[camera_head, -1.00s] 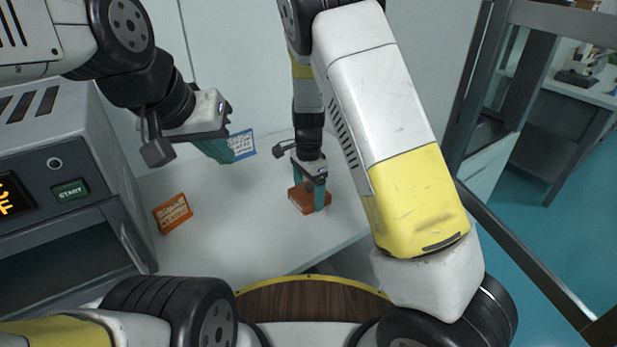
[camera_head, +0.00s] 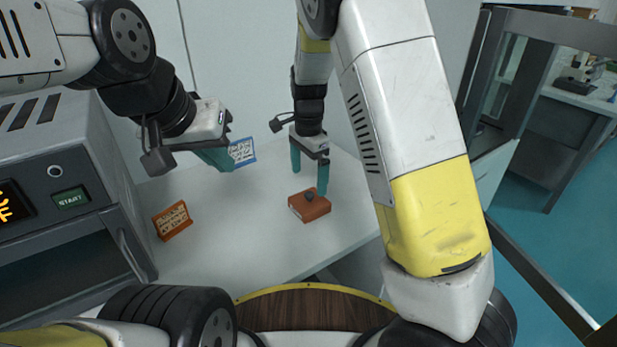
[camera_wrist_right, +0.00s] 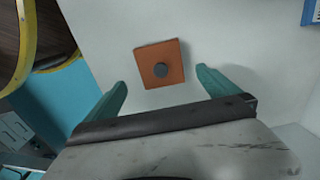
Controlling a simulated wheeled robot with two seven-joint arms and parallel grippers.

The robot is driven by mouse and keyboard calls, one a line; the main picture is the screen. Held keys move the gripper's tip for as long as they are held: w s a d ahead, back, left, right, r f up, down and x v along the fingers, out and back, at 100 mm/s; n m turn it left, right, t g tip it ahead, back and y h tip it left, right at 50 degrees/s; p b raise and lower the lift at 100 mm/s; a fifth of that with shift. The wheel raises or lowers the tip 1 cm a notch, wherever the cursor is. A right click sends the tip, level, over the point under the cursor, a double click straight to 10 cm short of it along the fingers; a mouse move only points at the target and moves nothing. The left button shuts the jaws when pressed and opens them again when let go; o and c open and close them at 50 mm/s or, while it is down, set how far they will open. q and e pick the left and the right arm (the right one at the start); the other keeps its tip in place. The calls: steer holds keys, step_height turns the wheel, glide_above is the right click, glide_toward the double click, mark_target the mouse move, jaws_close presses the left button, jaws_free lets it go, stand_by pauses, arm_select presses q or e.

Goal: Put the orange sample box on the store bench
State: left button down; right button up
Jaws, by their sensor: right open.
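The orange sample box (camera_head: 309,206), with a dark round knob on top, sits on the white bench (camera_head: 240,235). In the right wrist view the box (camera_wrist_right: 160,72) lies beyond and between the fingertips, touching neither. My right gripper (camera_head: 310,182) is open and empty, just above and behind the box; its teal fingers also show in the right wrist view (camera_wrist_right: 160,82). My left gripper (camera_head: 218,160) hangs over the back left of the bench, near a blue-framed sign; whether its fingers are apart is unclear from this angle.
An orange sign (camera_head: 172,221) stands on the bench at left, beside a grey machine (camera_head: 60,180) with a START button. A blue-framed sign (camera_head: 243,151) stands at the back. A glass-panelled frame (camera_head: 510,80) is at right. The bench around the box is clear.

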step_height(320, 180, up, 3)
steer(key=shift+r, duration=0.1)
steer(key=s+d+r+n+t, duration=0.2)
steer(key=s+d+r+n, duration=0.2)
steer(key=s, duration=0.3)
steer(key=s+d+r+n+t+y, duration=0.1)
steer(key=s+d+r+n+t, duration=0.1)
steer(key=s+d+r+n, duration=0.2)
steer(key=s+d+r+n+t+y, duration=0.1)
steer(key=s+d+r+n+t, duration=0.1)
steer(key=s+d+r, duration=0.4)
steer(key=s+r+n, duration=0.1)
steer(key=s, duration=0.4)
steer(key=shift+d+r+n, duration=0.15)
steer(key=shift+r+n, duration=0.1)
steer(key=shift+n, duration=0.15)
steer(key=shift+s, duration=0.1)
steer(key=shift+c, duration=0.4)
